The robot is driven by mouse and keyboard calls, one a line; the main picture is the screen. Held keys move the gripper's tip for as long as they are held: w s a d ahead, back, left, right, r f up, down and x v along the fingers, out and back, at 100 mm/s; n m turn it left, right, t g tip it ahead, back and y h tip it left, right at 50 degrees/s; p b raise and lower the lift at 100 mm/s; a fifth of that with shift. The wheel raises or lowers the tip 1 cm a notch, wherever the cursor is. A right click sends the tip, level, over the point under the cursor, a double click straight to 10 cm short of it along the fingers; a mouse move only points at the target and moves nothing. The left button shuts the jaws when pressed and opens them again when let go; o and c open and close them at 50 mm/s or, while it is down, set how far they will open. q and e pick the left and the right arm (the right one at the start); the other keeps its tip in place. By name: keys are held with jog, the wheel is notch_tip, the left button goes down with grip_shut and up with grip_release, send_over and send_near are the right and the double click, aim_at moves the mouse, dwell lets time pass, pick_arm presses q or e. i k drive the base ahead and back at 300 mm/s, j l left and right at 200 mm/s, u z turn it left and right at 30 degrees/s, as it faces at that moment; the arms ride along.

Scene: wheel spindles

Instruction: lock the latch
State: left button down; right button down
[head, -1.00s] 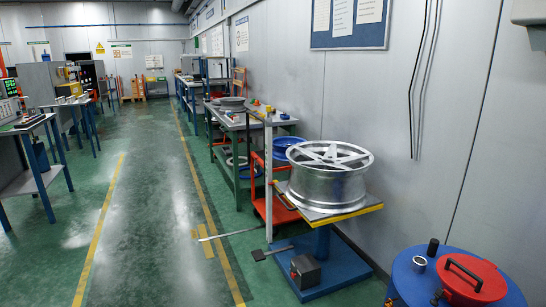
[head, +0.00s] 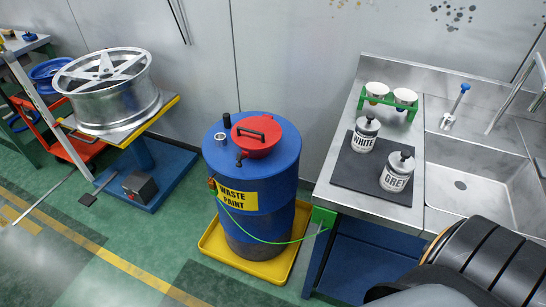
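The blue waste paint drum (head: 270,175) stands upright with a yellow "WASTE PAINT" label. A round red lid (head: 266,136) with a dark handle sits on its top. A small dark part (head: 240,158) at the lid's front left edge looks like a latch; it is too small to tell whether it is locked. Neither of my grippers is in the head view.
The drum stands in a yellow tray (head: 207,240). A steel sink bench (head: 340,190) is on its right, with WHITE (head: 364,134) and GREY (head: 396,172) paint cans. A green cable links drum and bench. A wheel rim (head: 112,92) is left. Green floor in front is clear.

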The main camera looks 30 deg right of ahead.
aim_at(240, 157)
jog(key=z, duration=0.85)
jog(key=k+j, duration=0.15)
